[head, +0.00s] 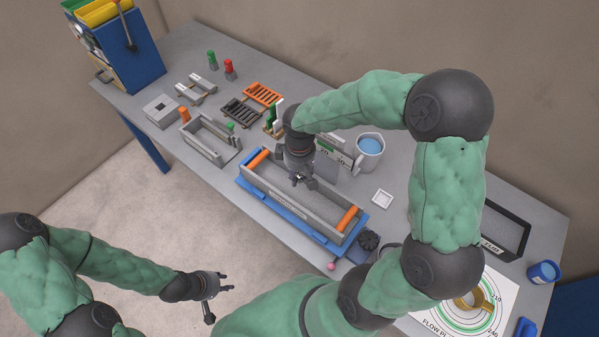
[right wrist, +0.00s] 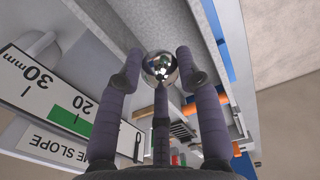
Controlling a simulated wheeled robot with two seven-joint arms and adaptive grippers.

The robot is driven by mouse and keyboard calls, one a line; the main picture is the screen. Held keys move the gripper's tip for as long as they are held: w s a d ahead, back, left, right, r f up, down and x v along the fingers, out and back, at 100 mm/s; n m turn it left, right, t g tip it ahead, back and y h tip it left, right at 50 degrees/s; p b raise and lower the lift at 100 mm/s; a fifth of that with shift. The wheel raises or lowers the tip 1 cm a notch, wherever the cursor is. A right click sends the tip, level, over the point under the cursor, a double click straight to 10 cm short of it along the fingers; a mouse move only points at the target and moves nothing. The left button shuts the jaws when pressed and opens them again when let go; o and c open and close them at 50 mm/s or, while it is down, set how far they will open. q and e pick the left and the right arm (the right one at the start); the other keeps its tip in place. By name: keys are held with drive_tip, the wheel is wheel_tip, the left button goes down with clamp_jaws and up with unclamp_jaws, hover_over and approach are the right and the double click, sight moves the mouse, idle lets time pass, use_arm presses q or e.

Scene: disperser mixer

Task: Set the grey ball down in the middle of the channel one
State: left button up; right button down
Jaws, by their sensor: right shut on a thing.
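My right gripper (head: 301,180) is over the long grey channel (head: 290,206), which has orange end pieces and lies in a blue tray (head: 262,203). The channel's front label is too small to read, so I cannot tell if it is channel one. In the right wrist view the shiny grey ball (right wrist: 160,66) sits between the tips of my right gripper's fingers (right wrist: 158,78), which are shut on it.
A shorter grey channel (head: 208,150) stands further left. A scale board (head: 330,157) and a mug of blue liquid (head: 369,148) stand behind the long channel.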

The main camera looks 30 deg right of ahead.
sight(300, 196)
drive_tip(key=shift+f+b, duration=3.6)
drive_tip(key=shift+f, duration=1.3)
drive_tip(key=c, duration=0.8)
unclamp_jaws()
drive_tip(key=shift+o, duration=0.2)
wheel_tip(300, 196, up, 12)
drive_tip(key=shift+d+r, duration=0.1)
